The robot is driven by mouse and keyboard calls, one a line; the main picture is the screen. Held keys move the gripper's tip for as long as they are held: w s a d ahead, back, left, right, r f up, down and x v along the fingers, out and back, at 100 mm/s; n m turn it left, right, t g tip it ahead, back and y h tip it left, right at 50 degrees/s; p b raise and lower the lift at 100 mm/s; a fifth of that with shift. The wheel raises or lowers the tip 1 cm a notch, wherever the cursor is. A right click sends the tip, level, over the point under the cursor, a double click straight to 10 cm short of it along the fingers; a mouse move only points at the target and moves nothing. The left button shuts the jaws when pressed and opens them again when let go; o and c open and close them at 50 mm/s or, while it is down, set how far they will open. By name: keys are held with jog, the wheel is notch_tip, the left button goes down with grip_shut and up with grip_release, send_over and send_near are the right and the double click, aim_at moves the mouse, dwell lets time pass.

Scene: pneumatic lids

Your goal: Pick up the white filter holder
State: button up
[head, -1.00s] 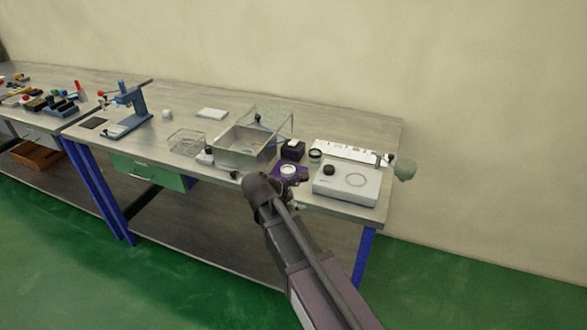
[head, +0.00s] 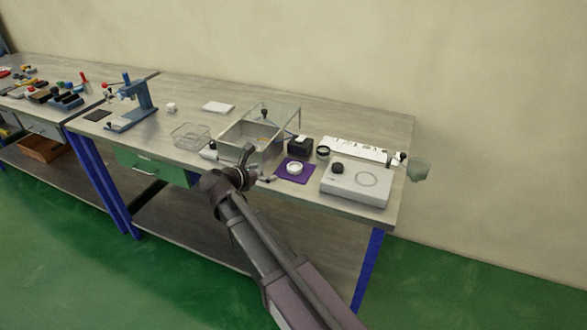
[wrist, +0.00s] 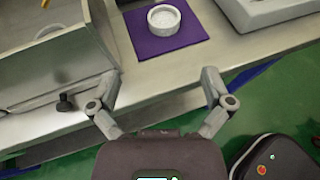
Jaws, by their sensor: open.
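The white filter holder (head: 294,168) is a small round ring-like cup. It sits on a purple mat (head: 283,176) on the workbench, right of the metal box. In the wrist view the filter holder (wrist: 164,18) stands at the top, upright on the purple mat (wrist: 198,38). My gripper (head: 246,158) is at the bench's front edge, in front of the metal box and left of the mat. In the wrist view my gripper (wrist: 158,84) has its two fingers spread wide and empty, short of the mat and apart from the holder.
An open metal box (head: 238,149) with a raised clear lid (head: 280,113) stands left of the mat. A white device (head: 355,186) with a black knob stands right of it. A black block (head: 300,145) is behind. Bare bench shows in front of the mat.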

jog(key=b, duration=0.3)
send_near(298, 165)
jog(key=shift+w+d+f, duration=0.2)
jog(key=shift+w+f, duration=0.2)
jog(key=shift+w, duration=0.15)
jog(key=shift+w+d+f, duration=0.1)
jog(key=shift+w+d, duration=0.2)
jog(key=shift+w, duration=0.05)
jog(key=shift+b+x, duration=1)
jog(key=shift+x, duration=1.6)
jog(key=shift+d, duration=0.1)
jog(key=c, duration=0.9)
jog(key=shift+o, duration=0.2)
